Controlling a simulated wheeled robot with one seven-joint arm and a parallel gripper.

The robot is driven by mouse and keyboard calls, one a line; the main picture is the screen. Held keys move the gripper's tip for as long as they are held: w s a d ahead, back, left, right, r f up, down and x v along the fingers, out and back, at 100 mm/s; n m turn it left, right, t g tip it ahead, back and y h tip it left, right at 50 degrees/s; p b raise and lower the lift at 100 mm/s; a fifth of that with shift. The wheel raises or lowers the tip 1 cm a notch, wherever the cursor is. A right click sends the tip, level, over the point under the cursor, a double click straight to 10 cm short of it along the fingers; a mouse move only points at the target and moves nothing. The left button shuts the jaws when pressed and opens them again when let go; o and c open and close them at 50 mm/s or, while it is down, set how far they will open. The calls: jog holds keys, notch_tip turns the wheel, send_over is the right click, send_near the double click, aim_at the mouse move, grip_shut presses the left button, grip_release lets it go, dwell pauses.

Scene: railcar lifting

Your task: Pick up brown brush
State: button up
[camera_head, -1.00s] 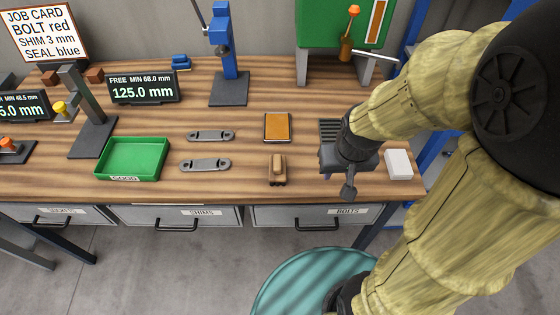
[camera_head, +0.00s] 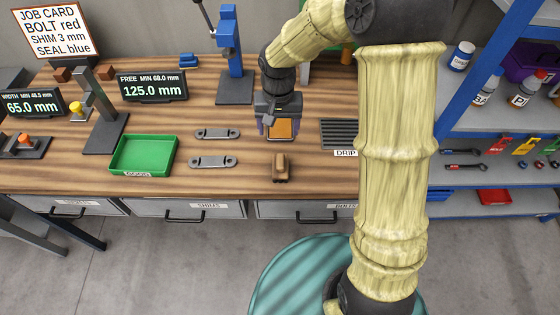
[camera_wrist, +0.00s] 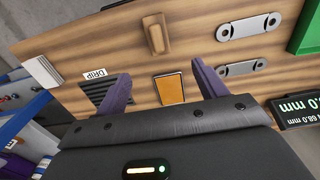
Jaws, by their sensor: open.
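The brown brush (camera_head: 281,168) is a small block with a raised tan handle, lying near the bench's front edge. It also shows at the top of the wrist view (camera_wrist: 156,34). My gripper (camera_head: 280,132) is open and empty behind the brush, above the orange-brown pad (camera_head: 283,126). In the wrist view, its two purple fingers (camera_wrist: 163,84) stand wide apart, with the pad between them and the brush beyond their tips. The gripper body partly hides the pad in the head view.
A green tray (camera_head: 172,155) and two grey shims (camera_head: 215,161) lie left of the brush. A drip grate (camera_head: 339,131) lies to the right, and a white block (camera_wrist: 43,72) shows in the wrist view. The bench around the brush is clear.

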aim_at(280, 160)
jog(key=shift+f, duration=0.1)
notch_tip(280, 160, down, 12)
jog(key=p, duration=0.2)
jog(key=shift+p, duration=0.3)
jog(key=shift+s+f, duration=0.1)
dwell(0.4)
jog(key=shift+s+d+f+p, duration=0.15)
jog(key=shift+f+p, duration=0.45)
jog(key=shift+f, duration=0.65)
jog(key=shift+w+d+f+p, duration=0.1)
jog(key=shift+f+p, duration=0.45)
jog(key=shift+f, duration=0.7)
jog(key=c, duration=1.1)
jog(key=shift+c, duration=0.2)
